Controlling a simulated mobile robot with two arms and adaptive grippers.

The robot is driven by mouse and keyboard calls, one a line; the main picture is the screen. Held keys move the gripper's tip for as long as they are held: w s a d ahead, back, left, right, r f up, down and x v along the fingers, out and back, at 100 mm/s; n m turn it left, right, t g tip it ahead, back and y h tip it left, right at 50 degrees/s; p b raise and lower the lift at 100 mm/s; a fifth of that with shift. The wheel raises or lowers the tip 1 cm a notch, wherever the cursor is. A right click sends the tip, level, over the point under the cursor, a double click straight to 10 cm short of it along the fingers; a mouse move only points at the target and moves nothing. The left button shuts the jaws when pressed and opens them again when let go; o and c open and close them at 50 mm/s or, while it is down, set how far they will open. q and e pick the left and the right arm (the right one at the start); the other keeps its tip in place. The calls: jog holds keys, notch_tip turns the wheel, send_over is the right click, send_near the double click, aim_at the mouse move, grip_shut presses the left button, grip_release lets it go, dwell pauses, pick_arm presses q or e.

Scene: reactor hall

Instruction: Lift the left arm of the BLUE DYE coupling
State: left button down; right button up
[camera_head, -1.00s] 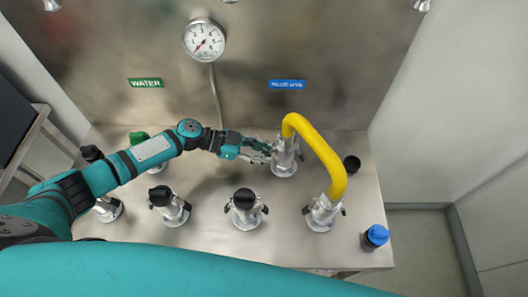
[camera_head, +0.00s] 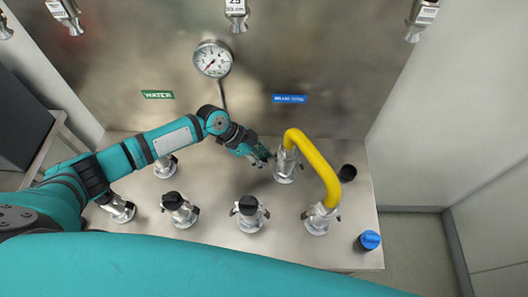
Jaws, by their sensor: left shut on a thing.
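The BLUE DYE coupling (camera_head: 285,172) is a silver upright fitting on the steel bench, below a blue label (camera_head: 290,98) whose small text is blurred. One end of a yellow hose (camera_head: 318,163) sits on its top. My left gripper (camera_head: 268,156) reaches in from the left and is shut on the small left arm of this coupling. The fingers cover that arm, so its exact angle cannot be told. My right gripper is not in view.
The hose's other end sits on a front coupling (camera_head: 317,221). Black-capped couplings (camera_head: 249,211) stand along the front. A blue cap (camera_head: 369,240) and a black cap (camera_head: 347,173) are at the right. A gauge (camera_head: 212,59) hangs on the back wall near a green WATER label (camera_head: 158,95).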

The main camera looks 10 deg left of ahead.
pick_arm(q)
notch_tip(320, 180, up, 2)
jog(key=y+p, duration=0.3)
jog(key=p, duration=0.1)
jog(key=shift+w+r+g, duration=0.1)
jog(key=shift+g, duration=0.2)
jog(key=shift+r+g+y+p, duration=0.2)
jog(key=shift+y+p, duration=0.35)
jog(key=shift+y, duration=0.35)
jog(key=shift+r+g+y+p, duration=0.15)
jog(key=shift+y+p, duration=0.35)
jog(key=shift+y, duration=0.4)
jog(key=c, duration=1.2)
grip_release()
notch_tip(320, 180, up, 12)
jog(key=shift+d, duration=0.15)
